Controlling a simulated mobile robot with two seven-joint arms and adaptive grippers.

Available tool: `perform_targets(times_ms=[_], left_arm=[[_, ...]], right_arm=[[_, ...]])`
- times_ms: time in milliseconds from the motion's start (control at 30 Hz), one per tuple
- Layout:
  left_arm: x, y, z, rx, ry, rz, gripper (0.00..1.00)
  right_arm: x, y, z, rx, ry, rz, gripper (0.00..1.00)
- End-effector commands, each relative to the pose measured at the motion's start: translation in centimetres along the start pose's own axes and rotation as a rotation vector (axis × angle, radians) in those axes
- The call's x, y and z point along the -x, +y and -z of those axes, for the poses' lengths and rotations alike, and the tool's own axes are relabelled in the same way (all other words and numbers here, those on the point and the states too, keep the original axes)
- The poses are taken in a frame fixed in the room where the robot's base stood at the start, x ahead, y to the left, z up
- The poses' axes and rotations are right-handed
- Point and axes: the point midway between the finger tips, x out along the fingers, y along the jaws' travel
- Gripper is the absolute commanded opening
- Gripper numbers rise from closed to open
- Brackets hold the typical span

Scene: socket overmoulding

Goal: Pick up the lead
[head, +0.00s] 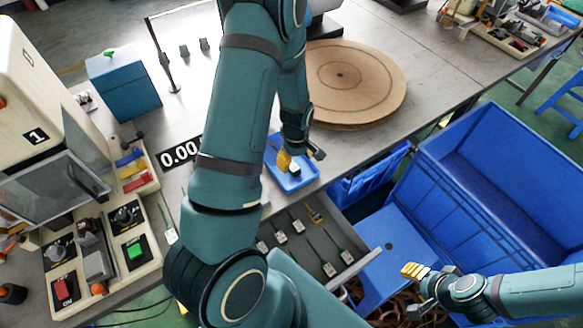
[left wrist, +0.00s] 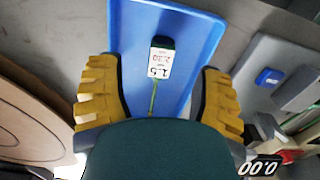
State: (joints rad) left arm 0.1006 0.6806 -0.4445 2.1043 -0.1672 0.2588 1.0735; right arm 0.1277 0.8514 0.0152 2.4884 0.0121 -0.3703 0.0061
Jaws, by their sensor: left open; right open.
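A lead (left wrist: 160,62) with a dark green end, a white printed tag and a thin green tail lies in a small blue tray (left wrist: 195,35). In the left wrist view my left gripper (left wrist: 158,97) is open, its yellow fingers on either side of the lead and apart from it. In the head view this gripper (head: 290,162) is over the blue tray (head: 306,181), and my arm hides part of the area. My right gripper (head: 414,272) is open and empty at the lower right, away from the tray.
A grey drawer (head: 318,240) below the table edge holds several tagged leads. A round brown board (head: 365,82) lies behind the tray. A machine with a green button (head: 135,251) stands at left. A large blue bin (head: 480,190) stands at right.

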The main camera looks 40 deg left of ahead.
Motion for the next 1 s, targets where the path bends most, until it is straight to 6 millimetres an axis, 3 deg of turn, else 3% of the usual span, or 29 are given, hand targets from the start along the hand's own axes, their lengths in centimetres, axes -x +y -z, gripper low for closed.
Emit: perform_targets(times_ms=[167, 433, 767, 967, 1000], left_arm=[[-1.3, -0.1, 0.0, -0.001, -0.001, 0.002, 0.67], [-5.0, -0.3, 0.1, -0.002, 0.000, 0.001, 0.67], [-5.6, -0.3, 0.1, -0.001, -0.001, 0.001, 0.67], [-5.6, -0.3, 0.1, -0.002, -0.001, 0.001, 0.02], [-5.5, -0.3, 0.1, -0.002, -0.001, 0.001, 0.00]], right_arm=[[-0.2, 0.1, -0.1, 0.001, -0.002, 0.001, 0.47], [-0.7, 0.2, -0.3, 0.003, -0.007, 0.001, 0.47], [-0.7, 0.2, -0.4, 0.003, -0.008, 0.001, 0.47], [-0.7, 0.2, -0.4, 0.003, -0.007, 0.001, 0.47], [-0.7, 0.2, -0.4, 0.003, -0.007, 0.001, 0.47]])
